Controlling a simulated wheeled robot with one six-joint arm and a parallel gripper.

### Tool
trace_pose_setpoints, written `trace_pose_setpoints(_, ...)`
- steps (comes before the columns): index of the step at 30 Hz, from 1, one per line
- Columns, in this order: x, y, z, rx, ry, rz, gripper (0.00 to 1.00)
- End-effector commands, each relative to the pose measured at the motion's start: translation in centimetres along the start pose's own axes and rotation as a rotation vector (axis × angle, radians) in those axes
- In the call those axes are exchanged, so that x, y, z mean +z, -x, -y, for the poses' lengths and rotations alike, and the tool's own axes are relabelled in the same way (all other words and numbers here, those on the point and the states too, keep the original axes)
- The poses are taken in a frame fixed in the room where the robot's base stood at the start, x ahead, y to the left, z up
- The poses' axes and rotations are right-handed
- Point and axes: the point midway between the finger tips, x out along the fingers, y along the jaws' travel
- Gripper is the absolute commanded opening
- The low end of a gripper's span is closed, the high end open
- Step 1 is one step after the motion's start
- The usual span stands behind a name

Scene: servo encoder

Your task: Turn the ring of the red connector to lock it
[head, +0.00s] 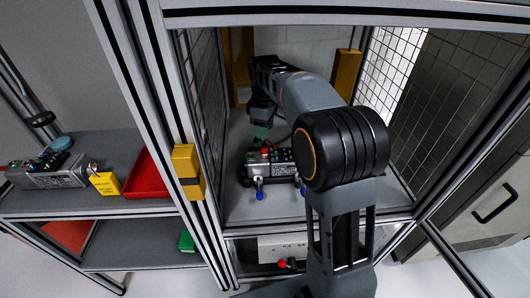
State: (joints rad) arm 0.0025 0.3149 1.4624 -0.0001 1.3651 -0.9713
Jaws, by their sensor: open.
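The red connector (265,153) shows as a small red spot on the top of a grey device (257,170) inside the framed cell. My own arm hides the right part of the device. The ring's turned position is too small to make out.
Metal frame posts and mesh panels (385,65) enclose the cell on both sides. Blue-ended levers (259,194) stick out at the device's front. At left, a shelf holds another device (50,172), a yellow tag (105,184) and a red tray (148,176). The cell floor left of the device is clear.

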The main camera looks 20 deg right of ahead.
Motion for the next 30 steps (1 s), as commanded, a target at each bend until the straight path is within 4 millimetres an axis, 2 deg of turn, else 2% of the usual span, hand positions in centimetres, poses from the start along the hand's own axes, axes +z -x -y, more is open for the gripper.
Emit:
trace_pose_setpoints(1,0.1,-1.4,0.1,-0.003,-0.001,0.002,0.42)
trace_pose_setpoints(3,0.1,-2.8,0.0,-0.003,-0.001,0.002,0.42)
trace_pose_setpoints(12,0.1,-7.2,0.0,-0.001,-0.002,0.001,0.42)
trace_pose_setpoints(19,0.0,-8.7,0.0,0.000,-0.002,0.000,0.42)
trace_pose_setpoints(30,0.0,-8.9,0.0,0.001,-0.002,-0.001,0.41)
